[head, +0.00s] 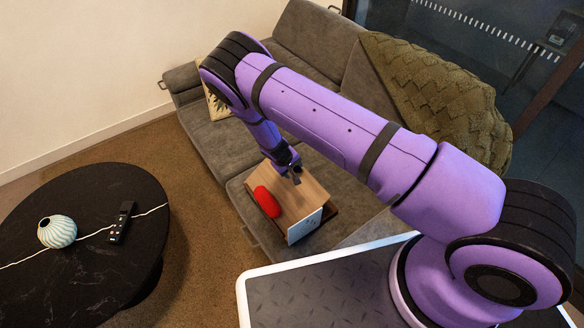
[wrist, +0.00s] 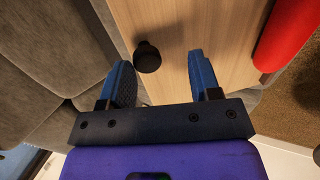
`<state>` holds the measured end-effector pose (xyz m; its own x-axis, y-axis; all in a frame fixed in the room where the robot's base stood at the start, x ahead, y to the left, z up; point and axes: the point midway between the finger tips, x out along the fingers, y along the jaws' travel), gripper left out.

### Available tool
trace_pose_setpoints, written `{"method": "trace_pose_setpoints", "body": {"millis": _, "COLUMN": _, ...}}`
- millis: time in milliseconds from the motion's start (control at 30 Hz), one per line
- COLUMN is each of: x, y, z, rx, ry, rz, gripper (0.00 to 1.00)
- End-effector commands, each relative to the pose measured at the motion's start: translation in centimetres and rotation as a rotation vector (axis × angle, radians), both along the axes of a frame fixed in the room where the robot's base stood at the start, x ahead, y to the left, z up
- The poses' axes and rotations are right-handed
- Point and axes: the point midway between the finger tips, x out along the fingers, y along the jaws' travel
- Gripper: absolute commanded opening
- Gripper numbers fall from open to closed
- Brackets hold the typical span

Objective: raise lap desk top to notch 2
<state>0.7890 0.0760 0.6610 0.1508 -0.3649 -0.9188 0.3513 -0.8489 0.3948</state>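The lap desk (head: 311,196) sits on the grey sofa seat, with a wood-grain top and a pale panel (head: 304,228) at its near side. The wood top also fills the middle of the wrist view (wrist: 220,30). A black round knob (wrist: 147,57) is on or by the wood top, between my two fingers as seen from the wrist. My gripper (head: 296,175) is over the far right part of the top; its fingers stand apart in the wrist view (wrist: 160,68), with nothing clearly held. I cannot tell whether a finger touches the knob. The notches are not visible.
A red rounded object (head: 267,201) lies on the wood top, left of my gripper; it shows at upper right in the wrist view (wrist: 285,32). A green knitted throw (head: 440,95) covers the sofa's right side. A black round table (head: 80,260) holds a vase (head: 57,231) and a remote (head: 121,222).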

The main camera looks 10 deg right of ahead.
Motion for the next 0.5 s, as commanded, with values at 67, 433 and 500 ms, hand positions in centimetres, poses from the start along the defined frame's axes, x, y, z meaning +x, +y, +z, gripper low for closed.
{"method": "trace_pose_setpoints", "body": {"millis": 67, "x": 0.0, "y": -0.1, "z": 0.0, "rx": -0.001, "ry": -0.001, "rz": -0.001, "gripper": 0.57}}
{"method": "trace_pose_setpoints", "body": {"millis": 433, "x": -0.4, "y": 1.2, "z": 3.2, "rx": 0.000, "ry": -0.002, "rz": 0.000, "gripper": 0.57}}
{"method": "trace_pose_setpoints", "body": {"millis": 500, "x": -0.6, "y": 1.7, "z": 4.5, "rx": 0.000, "ry": -0.002, "rz": 0.000, "gripper": 0.57}}
